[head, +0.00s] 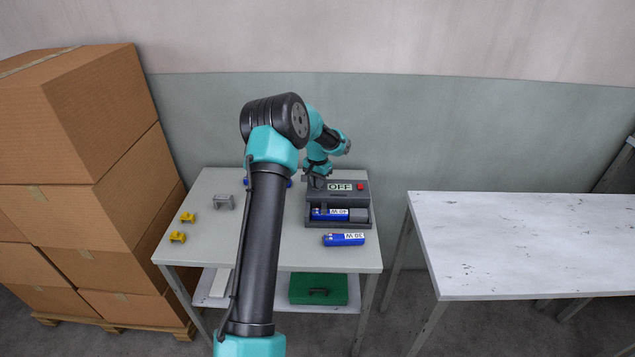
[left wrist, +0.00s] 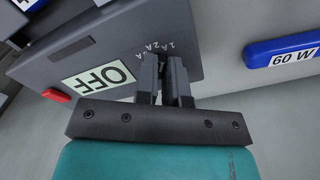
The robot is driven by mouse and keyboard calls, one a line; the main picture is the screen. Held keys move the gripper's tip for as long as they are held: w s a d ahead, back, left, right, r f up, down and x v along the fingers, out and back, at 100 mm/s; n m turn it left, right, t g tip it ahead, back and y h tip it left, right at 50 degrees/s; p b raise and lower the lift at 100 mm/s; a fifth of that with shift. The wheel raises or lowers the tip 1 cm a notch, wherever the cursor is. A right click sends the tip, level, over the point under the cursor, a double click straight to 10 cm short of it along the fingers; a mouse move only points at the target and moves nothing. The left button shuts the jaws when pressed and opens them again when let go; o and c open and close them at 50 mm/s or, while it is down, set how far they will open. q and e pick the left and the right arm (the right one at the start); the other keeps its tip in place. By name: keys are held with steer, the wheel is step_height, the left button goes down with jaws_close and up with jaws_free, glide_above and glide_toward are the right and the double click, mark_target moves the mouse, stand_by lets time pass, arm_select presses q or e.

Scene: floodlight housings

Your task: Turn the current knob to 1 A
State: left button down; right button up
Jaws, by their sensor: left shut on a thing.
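The grey device (head: 352,222) stands on the left table with a display (head: 340,187) reading OFF. It also shows in the left wrist view (left wrist: 125,35), where small scale markings (left wrist: 158,46) with the letter A sit beside the fingertips. My left gripper (head: 316,181) is down at the device's back left corner. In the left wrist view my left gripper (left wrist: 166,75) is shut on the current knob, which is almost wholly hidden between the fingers. Its pointing direction cannot be read. My right gripper is not in view.
A red button (head: 360,187) sits beside the display. One blue cylinder (head: 328,213) lies in the device's bay and another (head: 344,239) in front. A blue 60 W cylinder (left wrist: 285,48) lies nearby. Yellow pieces (head: 187,217) and a grey bracket (head: 223,202) stand left. The white table (head: 530,240) is bare.

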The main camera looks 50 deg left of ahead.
arm_select(q)
steer(key=shift+m, duration=1.2)
steer(key=c, duration=1.2)
jaws_free()
steer(key=shift+r, duration=0.15)
step_height(320, 180, up, 17)
steer(key=shift+r, duration=0.1)
